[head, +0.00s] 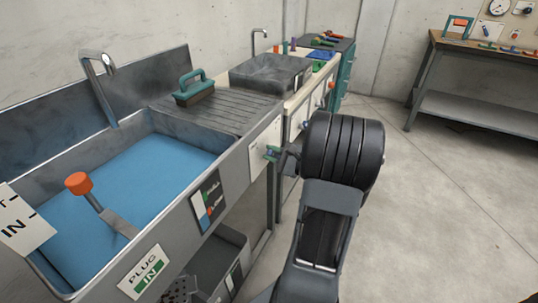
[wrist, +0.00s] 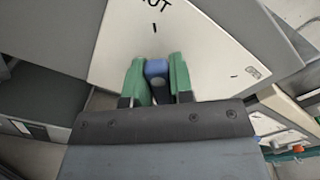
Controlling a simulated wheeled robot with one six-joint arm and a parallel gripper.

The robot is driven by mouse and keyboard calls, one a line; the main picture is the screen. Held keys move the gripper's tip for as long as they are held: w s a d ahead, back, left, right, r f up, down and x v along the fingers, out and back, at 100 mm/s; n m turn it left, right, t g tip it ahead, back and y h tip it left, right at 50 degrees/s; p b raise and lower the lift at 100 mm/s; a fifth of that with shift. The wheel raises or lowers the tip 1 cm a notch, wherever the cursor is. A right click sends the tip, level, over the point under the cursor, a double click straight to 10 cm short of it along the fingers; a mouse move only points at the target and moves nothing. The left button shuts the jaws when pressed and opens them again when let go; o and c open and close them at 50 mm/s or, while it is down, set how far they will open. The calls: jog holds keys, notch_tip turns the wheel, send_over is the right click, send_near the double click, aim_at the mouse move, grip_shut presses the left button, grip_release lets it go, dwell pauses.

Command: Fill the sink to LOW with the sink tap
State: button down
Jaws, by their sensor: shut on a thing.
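The sink (head: 62,150) is a grey steel basin with blue water (head: 130,180) in it. Its bent metal spout (head: 100,85) stands at the back edge; I see no stream from it. A dark gauge plate (head: 208,200) with green, white, blue and red marks is on the sink front; its words are too small to read. My gripper (head: 272,153) is at a white plate on the sink front, right of the gauge. In the wrist view its green fingers (wrist: 157,80) are shut on a blue tap handle (wrist: 156,70), below plate lettering ending in "UT".
A green-handled brush (head: 193,88) lies on the drainboard (head: 222,112). A second basin (head: 268,74) is behind. The floor (head: 440,190) to the right is clear.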

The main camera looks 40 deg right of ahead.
jog(key=shift+f, duration=0.1)
jog(key=c, duration=1)
grip_release()
jog(key=shift+s, duration=0.15)
jog(key=p+v, duration=0.2)
jog(key=v, duration=1.1)
jog(key=shift+s, duration=0.35)
jog(key=shift+d, duration=0.15)
